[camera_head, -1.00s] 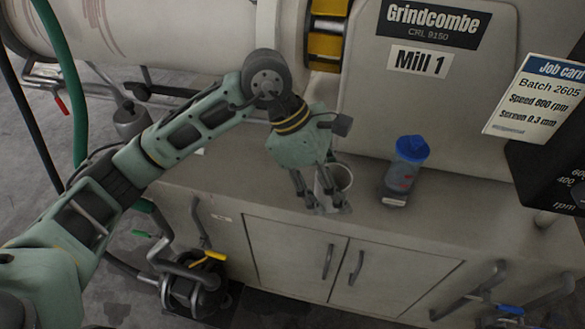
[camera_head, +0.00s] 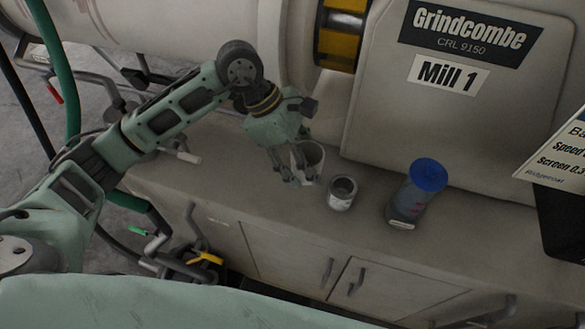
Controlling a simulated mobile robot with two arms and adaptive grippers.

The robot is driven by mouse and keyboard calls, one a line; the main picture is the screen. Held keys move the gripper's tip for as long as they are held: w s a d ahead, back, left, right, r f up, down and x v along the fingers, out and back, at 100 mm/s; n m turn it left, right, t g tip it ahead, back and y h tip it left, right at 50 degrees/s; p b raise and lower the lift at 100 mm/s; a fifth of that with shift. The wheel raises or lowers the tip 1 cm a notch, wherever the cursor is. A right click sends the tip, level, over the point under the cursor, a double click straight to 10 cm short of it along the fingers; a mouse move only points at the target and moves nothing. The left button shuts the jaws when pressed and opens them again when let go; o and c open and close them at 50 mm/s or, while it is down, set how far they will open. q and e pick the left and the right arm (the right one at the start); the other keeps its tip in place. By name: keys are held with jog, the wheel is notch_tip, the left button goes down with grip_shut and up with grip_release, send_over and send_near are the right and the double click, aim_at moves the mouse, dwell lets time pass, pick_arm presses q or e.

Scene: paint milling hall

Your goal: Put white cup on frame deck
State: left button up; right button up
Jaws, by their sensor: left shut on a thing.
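A pale, whitish cup (camera_head: 313,153) is between the fingers of my left gripper (camera_head: 295,178) in the head view. The gripper points down and is shut on it. The fingers hide part of the cup's near side, and I cannot tell whether its base touches the surface. Below it is the pale grey frame deck (camera_head: 235,162), the flat top of the cabinet under the mill. My right gripper is not in view.
A small grey can (camera_head: 341,195) with an open top stands just right of the held cup. A bottle with a blue lid (camera_head: 428,176) stands farther right. The mill housing (camera_head: 440,125) rises behind the deck. The deck's left part looks mostly clear.

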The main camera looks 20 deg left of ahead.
pick_arm(q)
jog(key=a+f, duration=0.1)
jog(key=a, duration=0.1)
jog(key=shift+w+a+f, duration=0.2)
jog(key=shift+a+f, duration=0.1)
jog(key=shift+f, duration=0.05)
jog(key=shift+a+f+p, duration=0.3)
notch_tip(320, 180, down, 4)
jog(key=shift+r+p, duration=0.1)
jog(key=shift+p, duration=0.35)
jog(key=o, duration=0.7)
jog(key=shift+f, duration=0.2)
jog(key=shift+c, duration=0.2)
jog(key=o, duration=0.5)
jog(key=shift+r, duration=0.1)
jog(key=shift+c, duration=0.2)
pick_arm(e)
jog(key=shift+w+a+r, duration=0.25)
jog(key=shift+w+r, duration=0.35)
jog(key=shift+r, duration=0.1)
